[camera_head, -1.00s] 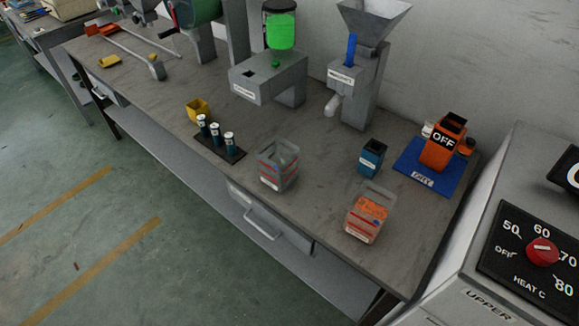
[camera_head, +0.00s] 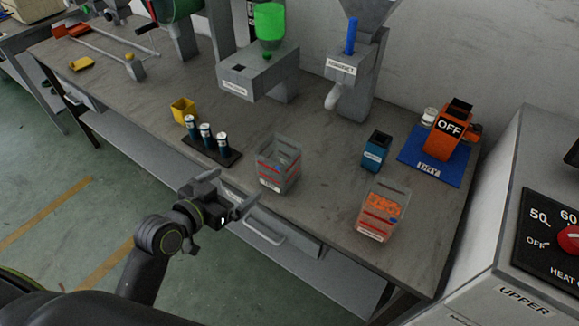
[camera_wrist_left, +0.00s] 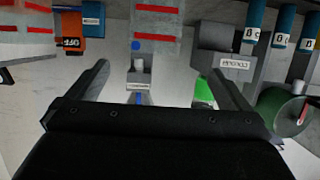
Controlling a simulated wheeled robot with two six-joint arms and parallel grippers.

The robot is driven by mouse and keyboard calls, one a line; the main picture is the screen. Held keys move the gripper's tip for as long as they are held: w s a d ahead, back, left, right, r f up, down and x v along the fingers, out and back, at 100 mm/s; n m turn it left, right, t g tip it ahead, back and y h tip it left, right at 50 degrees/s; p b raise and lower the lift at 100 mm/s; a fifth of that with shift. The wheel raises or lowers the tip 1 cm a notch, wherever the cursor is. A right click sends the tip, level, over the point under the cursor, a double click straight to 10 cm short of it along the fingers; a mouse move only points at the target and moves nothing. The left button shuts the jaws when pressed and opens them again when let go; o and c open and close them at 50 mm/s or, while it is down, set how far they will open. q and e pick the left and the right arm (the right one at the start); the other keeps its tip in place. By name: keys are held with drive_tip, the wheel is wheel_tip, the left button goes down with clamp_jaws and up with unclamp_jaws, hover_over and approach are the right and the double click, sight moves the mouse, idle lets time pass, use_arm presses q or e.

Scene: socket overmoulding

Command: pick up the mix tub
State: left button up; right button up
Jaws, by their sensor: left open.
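Two clear tubs with red bands stand on the bench; their front labels are too small to read. The nearer tub (camera_head: 278,165) looks mostly empty, with a little blue showing inside. The other tub (camera_head: 380,212), to its right, holds orange pieces. My left gripper (camera_head: 231,193) is open and empty, at the bench's front edge, left of and in front of the nearer tub and apart from it. In the left wrist view, the nearer tub (camera_wrist_left: 157,22) shows at the top, between the lines of the open fingers (camera_wrist_left: 160,72). My right gripper is not in view.
A dark rack (camera_head: 226,156) with blue tubes and a yellow bin (camera_head: 183,110) stand left of the nearer tub. A blue bin (camera_head: 376,151) and a blue mat (camera_head: 412,158) with an orange OFF unit (camera_head: 447,138) are right. Machines line the back. The bench between the tubs is clear.

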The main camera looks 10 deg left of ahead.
sight(268, 160)
use_arm(q)
drive_tip(key=x, duration=0.4)
drive_tip(key=r+p+x, duration=0.1)
drive_tip(key=x, duration=0.3)
drive_tip(key=d+p+x, duration=0.1)
drive_tip(key=x, duration=0.3)
drive_tip(key=shift+w+r, duration=0.15)
drive_tip(key=shift+r, duration=0.25)
drive_tip(key=shift+w+d, duration=0.2)
drive_tip(key=shift+w, duration=0.2)
drive_tip(key=w, duration=0.1)
drive_tip(key=w+p, duration=0.1)
drive_tip(key=w+d, duration=0.1)
drive_tip(key=shift+f+h, duration=0.3)
drive_tip(key=shift+f, duration=0.1)
drive_tip(key=shift+w+d+f, duration=0.15)
drive_tip(key=shift+w+f, duration=0.1)
drive_tip(key=shift+w, duration=0.2)
drive_tip(key=c, duration=1.1)
